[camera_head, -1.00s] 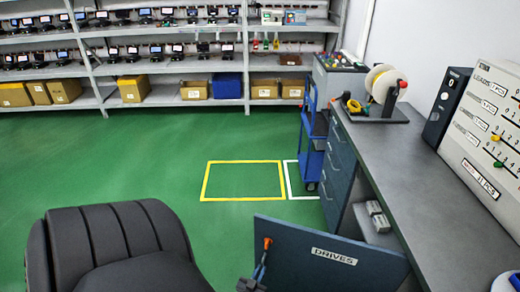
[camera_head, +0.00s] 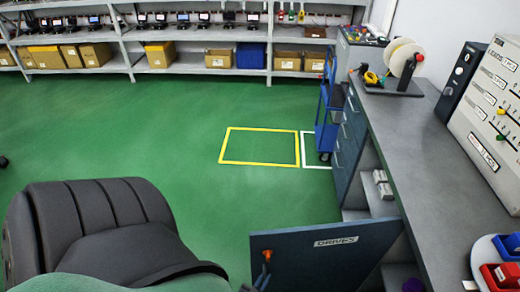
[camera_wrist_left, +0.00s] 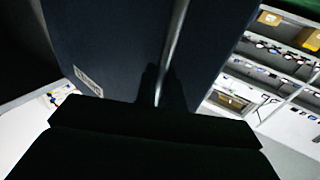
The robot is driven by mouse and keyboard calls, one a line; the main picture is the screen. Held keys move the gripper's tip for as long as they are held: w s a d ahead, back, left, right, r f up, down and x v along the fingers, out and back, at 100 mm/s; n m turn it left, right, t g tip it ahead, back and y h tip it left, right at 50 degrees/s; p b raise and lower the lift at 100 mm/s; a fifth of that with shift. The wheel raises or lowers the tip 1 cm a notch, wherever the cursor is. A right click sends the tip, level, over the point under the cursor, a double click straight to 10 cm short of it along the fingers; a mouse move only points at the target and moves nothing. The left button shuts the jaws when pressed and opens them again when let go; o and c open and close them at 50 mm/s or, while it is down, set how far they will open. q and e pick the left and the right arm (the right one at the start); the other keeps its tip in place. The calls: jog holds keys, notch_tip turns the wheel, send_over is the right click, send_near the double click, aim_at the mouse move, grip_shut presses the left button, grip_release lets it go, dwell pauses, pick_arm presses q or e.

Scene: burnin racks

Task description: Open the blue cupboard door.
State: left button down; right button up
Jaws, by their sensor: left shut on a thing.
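The blue cupboard door (camera_head: 325,266) stands swung out from under the desk, its label reading DRIVES. An orange piece (camera_head: 267,256) sits near its free left end. Open shelf space (camera_head: 376,200) shows behind the door at the desk. My left gripper (camera_head: 262,280) is at the free end just below the orange piece, mostly cut off by the frame. In the left wrist view the dark fingers (camera_wrist_left: 162,88) are shut at a thin metallic strip on the door (camera_wrist_left: 110,40); I cannot tell whether it is handle or edge. My right gripper is not in view.
A black chair (camera_head: 100,225) stands left of the door. The grey desk (camera_head: 425,150) runs along the right with reels and bins on it. A blue trolley (camera_head: 327,115) stands beyond the drawers. Green floor is clear in the middle.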

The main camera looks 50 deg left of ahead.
pick_arm(q)
jog(key=shift+w+d+r, duration=0.3)
jog(key=shift+w+d, duration=0.15)
jog(key=shift+d, duration=0.05)
jog(key=c, duration=1.5)
grip_release()
jog(key=shift+w, duration=0.1)
jog(key=shift+f, duration=0.15)
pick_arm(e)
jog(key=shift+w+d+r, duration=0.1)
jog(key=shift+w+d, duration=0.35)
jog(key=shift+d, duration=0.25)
pick_arm(q)
jog(key=p+v, duration=0.1)
jog(key=v, duration=0.7)
jog(key=shift+a, duration=0.15)
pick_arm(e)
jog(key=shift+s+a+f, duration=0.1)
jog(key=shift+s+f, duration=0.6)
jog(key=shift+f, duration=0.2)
